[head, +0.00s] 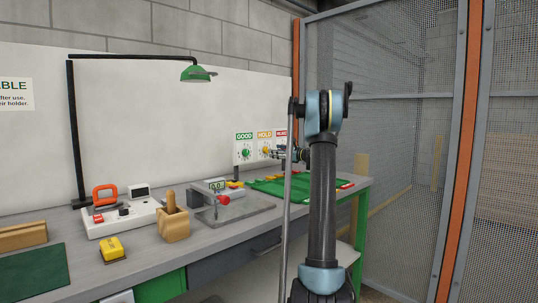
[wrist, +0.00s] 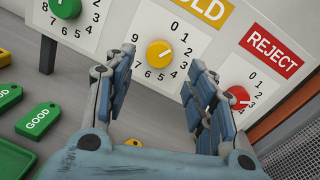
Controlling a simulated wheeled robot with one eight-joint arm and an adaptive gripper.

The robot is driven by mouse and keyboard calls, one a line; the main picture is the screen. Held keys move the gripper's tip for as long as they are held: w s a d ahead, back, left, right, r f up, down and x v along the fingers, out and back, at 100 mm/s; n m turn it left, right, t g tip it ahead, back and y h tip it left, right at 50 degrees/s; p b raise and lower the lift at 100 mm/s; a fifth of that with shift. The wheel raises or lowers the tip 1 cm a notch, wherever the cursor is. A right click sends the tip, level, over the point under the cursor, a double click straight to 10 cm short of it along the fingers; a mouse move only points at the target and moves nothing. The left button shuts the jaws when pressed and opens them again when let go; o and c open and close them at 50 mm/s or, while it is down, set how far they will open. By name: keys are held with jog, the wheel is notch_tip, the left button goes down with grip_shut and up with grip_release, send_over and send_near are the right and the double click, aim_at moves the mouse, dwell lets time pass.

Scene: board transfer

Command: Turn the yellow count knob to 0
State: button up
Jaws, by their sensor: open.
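The yellow count knob (wrist: 158,53) sits on a white dial card with numbers around it, under the HOLD sign (wrist: 208,8). Its pale pointer mark points to the right, off the 0 (wrist: 174,26); the exact number is hard to read. In the head view the yellow knob (head: 265,150) is on the back panel, under the orange sign. My gripper (wrist: 163,76) is open and empty, its two blue-padded fingers apart. The knob shows in the gap between the fingertips, beyond them; I see no contact. In the head view my gripper (head: 279,154) is small and close to the dials.
A green knob (wrist: 65,8) is left of the yellow one and a red knob (wrist: 238,97) is right, under the REJECT sign (wrist: 271,52). Green GOOD tags (wrist: 38,118) lie below left.

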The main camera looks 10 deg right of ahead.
aim_at(266, 150)
jog(key=x, duration=0.5)
jog(key=shift+w+a, duration=0.2)
jog(key=c, duration=1.1)
